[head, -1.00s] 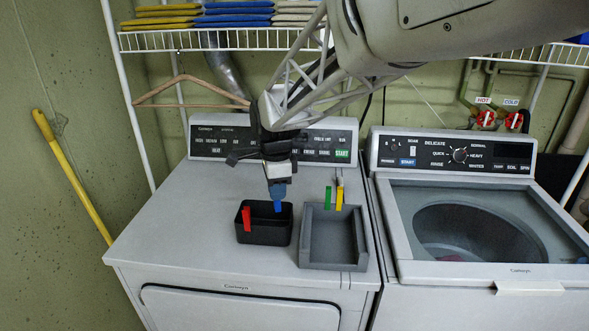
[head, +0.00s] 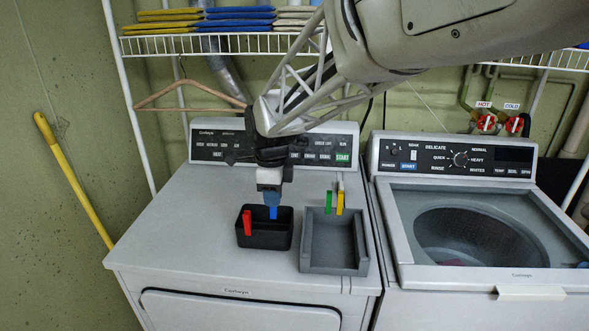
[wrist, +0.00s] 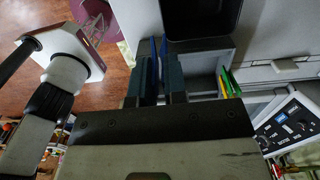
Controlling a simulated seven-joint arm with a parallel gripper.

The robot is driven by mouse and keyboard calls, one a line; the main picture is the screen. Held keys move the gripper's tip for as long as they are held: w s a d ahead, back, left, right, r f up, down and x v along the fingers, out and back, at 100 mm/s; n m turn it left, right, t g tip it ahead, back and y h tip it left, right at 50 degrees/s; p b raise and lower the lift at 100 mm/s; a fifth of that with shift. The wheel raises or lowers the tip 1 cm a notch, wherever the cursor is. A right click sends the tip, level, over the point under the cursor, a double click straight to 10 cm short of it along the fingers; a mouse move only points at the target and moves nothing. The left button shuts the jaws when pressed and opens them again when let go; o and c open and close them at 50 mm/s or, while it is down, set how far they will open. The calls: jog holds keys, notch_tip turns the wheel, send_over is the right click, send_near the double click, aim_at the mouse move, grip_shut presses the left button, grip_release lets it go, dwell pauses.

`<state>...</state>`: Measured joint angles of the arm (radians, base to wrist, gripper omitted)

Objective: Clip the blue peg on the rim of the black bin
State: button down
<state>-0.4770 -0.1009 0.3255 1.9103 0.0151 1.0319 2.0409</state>
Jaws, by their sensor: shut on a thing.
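The black bin (head: 264,241) stands on the white dryer top; part of it also shows at the top of the wrist view (wrist: 203,18). A red peg (head: 247,222) sits upright at the bin's left side. My gripper (head: 270,196) points down over the bin's back rim, shut on the blue peg (head: 273,213). The blue peg hangs upright below the fingers, its lower end overlapping the back rim in the head view. I cannot tell whether it straddles the rim or is just in front of it. Blue also shows by the fingers in the wrist view (wrist: 163,48).
A grey open tray (head: 334,268) stands just right of the bin, with a green peg (head: 329,202) and a yellow peg (head: 340,203) upright at its back rim. The control panel (head: 215,147) rises behind. The dryer top left of the bin is clear.

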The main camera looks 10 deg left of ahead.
aim_at(274, 217)
jog(key=shift+f, duration=0.4)
jog(key=shift+f, duration=2.9)
jog(key=shift+f, duration=0.15)
jog(key=c, duration=1.1)
grip_release()
notch_tip(274, 217, up, 8)
